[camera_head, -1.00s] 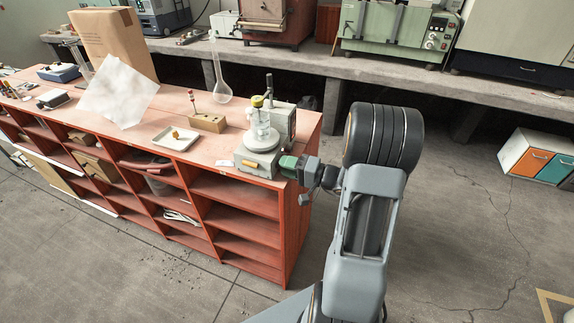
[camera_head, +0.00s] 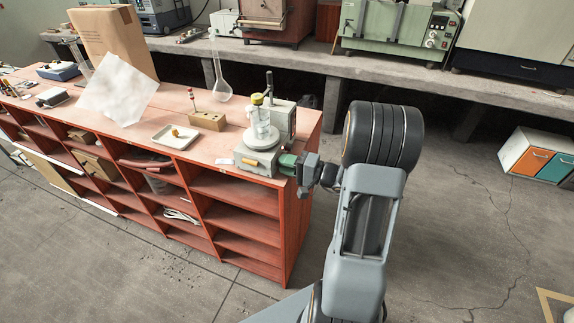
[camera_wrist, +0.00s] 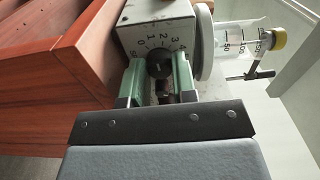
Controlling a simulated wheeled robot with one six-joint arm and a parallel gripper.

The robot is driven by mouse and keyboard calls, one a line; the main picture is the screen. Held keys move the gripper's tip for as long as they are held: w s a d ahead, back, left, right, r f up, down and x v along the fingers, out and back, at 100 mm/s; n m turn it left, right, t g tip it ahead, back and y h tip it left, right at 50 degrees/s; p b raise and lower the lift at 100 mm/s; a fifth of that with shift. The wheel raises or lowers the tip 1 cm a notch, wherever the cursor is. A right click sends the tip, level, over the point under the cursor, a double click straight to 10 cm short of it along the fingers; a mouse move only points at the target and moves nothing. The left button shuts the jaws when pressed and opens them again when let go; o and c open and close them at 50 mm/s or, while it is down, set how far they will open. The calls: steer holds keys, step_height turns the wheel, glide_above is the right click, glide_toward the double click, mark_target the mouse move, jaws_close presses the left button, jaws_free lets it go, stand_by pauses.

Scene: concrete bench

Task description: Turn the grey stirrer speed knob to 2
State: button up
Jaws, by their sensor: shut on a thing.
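The stirrer (camera_head: 262,152) stands at the right end of the red bench, with a glass vessel on its plate. In the wrist view its front panel (camera_wrist: 136,13) carries a dial with printed numbers, 2 near the top of the dial. The dark grey speed knob (camera_wrist: 159,64) sits in the middle of the dial. My gripper (camera_wrist: 159,72) has its green fingers on either side of the knob and is shut on it. In the head view my gripper (camera_head: 288,162) reaches the stirrer from the right. The knob's pointer cannot be made out.
The glass vessel (camera_wrist: 240,42) with a yellow stopper is close to my gripper. A wooden block (camera_head: 207,121), a white tray (camera_head: 175,138) and a round flask (camera_head: 222,90) stand left of the stirrer.

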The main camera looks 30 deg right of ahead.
steer(key=m, duration=0.3)
steer(key=shift+m, duration=0.4)
steer(key=o, duration=0.7)
steer(key=shift+c, duration=0.2)
steer(key=b+v, duration=0.1)
steer(key=v, duration=1.3)
steer(key=shift+w, duration=0.1)
